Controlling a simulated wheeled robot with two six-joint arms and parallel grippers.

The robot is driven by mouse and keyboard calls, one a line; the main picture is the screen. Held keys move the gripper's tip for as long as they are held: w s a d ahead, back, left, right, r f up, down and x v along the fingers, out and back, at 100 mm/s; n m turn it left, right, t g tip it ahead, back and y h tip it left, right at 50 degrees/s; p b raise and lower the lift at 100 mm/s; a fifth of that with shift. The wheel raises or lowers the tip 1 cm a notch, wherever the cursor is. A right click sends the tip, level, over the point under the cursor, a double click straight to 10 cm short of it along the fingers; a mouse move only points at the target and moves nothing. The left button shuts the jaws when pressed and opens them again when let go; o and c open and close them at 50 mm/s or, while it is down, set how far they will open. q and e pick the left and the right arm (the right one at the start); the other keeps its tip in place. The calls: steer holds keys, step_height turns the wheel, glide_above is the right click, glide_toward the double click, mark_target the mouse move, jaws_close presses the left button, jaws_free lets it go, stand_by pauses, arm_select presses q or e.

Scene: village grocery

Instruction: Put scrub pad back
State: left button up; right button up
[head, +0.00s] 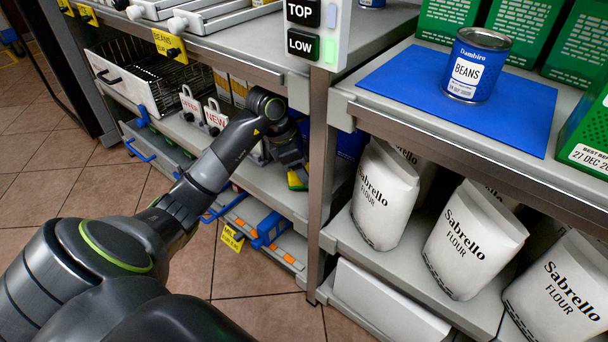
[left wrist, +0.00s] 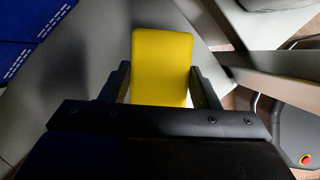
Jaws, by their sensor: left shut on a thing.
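The scrub pad (head: 297,180) is yellow and green. It hangs from my left gripper (head: 291,160) at the middle shelf of the left rack, close to the upright post. In the left wrist view the pad's yellow face (left wrist: 162,62) stands between the two dark fingers of my left gripper (left wrist: 162,85), which is shut on it. I cannot tell whether the pad touches the shelf. My right gripper is in neither view.
The rack post (head: 318,150) stands just right of the gripper. Tagged items (head: 215,117) and a wire basket (head: 122,84) fill the shelf to the left. A beans can (head: 476,66) stands on a blue mat (head: 395,85); several flour bags (head: 383,195) stand below.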

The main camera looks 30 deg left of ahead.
arm_select(q)
steer(key=shift+f, duration=0.8)
steer(key=shift+r, duration=0.1)
steer(key=o, duration=0.9)
